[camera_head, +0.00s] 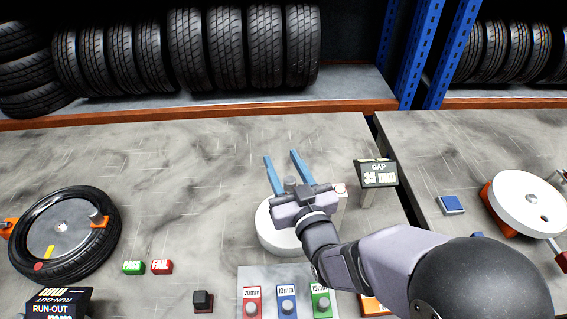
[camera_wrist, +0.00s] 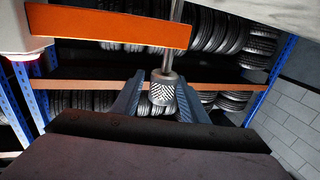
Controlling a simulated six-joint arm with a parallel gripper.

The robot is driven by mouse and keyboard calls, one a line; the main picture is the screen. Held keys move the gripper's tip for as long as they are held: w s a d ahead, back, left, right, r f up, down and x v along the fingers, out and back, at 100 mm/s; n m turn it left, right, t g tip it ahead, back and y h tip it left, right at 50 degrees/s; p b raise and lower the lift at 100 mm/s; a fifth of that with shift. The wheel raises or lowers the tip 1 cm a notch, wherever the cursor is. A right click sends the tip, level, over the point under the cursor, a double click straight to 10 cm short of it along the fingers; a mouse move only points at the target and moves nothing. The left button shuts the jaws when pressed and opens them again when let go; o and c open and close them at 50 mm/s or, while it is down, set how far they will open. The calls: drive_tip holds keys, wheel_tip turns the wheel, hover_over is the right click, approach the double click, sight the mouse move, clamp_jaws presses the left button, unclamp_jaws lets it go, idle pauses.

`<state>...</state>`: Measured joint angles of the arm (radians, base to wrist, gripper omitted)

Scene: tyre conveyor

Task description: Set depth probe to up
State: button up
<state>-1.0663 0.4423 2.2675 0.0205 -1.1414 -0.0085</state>
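The depth probe shows in the wrist view as a thin upright metal rod with a knurled grey knob (camera_wrist: 163,90) at its lower end. In the head view the knob (camera_head: 290,184) is small and partly hidden by my wrist. My gripper (camera_head: 282,156) reaches over the white round base (camera_head: 270,236), its two blue fingers pointing towards the shelf. In the wrist view its fingers (camera_wrist: 161,85) stand apart on either side of the knob. In the head view some room shows beside the knob; touch cannot be told. The GAP display (camera_head: 377,177) reads 35 mm.
An orange bar (camera_wrist: 110,25) crosses the upper wrist view beside the rod. A tyre (camera_head: 98,250) lies at left, near PASS (camera_head: 134,267) and FAIL (camera_head: 162,267) blocks. Coloured mm-marked blocks (camera_head: 287,301) stand in front. The bench (camera_head: 190,170) left of my gripper is clear.

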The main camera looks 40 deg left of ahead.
drive_tip(key=b+v, duration=0.2)
drive_tip(key=v, duration=0.5)
drive_tip(key=shift+d, duration=0.15)
drive_tip(key=shift+s, duration=0.1)
idle(0.3)
drive_tip(key=w+d+h+p, duration=0.1)
drive_tip(key=w+d+p, duration=0.1)
drive_tip(key=w, duration=0.1)
drive_tip(key=w+d+r+m+h+p, duration=0.1)
drive_tip(key=w+d+h, duration=0.1)
drive_tip(key=w, duration=0.1)
drive_tip(key=w+d+r+h+p, duration=0.1)
drive_tip(key=w+d+p, duration=0.1)
drive_tip(key=w+d, duration=0.1)
drive_tip(key=shift+t+p, duration=0.35)
drive_tip(key=shift+t, duration=0.05)
drive_tip(key=w+d+f+m+g+h+p, duration=0.1)
drive_tip(key=d+m+g+h+p, duration=0.25)
drive_tip(key=d, duration=0.85)
drive_tip(key=d+f+m+h+p, duration=0.25)
drive_tip(key=d+h+p, duration=0.3)
drive_tip(key=d, duration=0.65)
drive_tip(key=s+d+r+m+g+h+p, duration=0.2)
drive_tip(key=s+d+r+m+g+p, duration=0.2)
drive_tip(key=s+d, duration=0.8)
drive_tip(key=shift+s+d+m+g+h+p, duration=0.15)
drive_tip(key=shift+m+g+h+p, duration=0.3)
drive_tip(key=shift+g, duration=0.7)
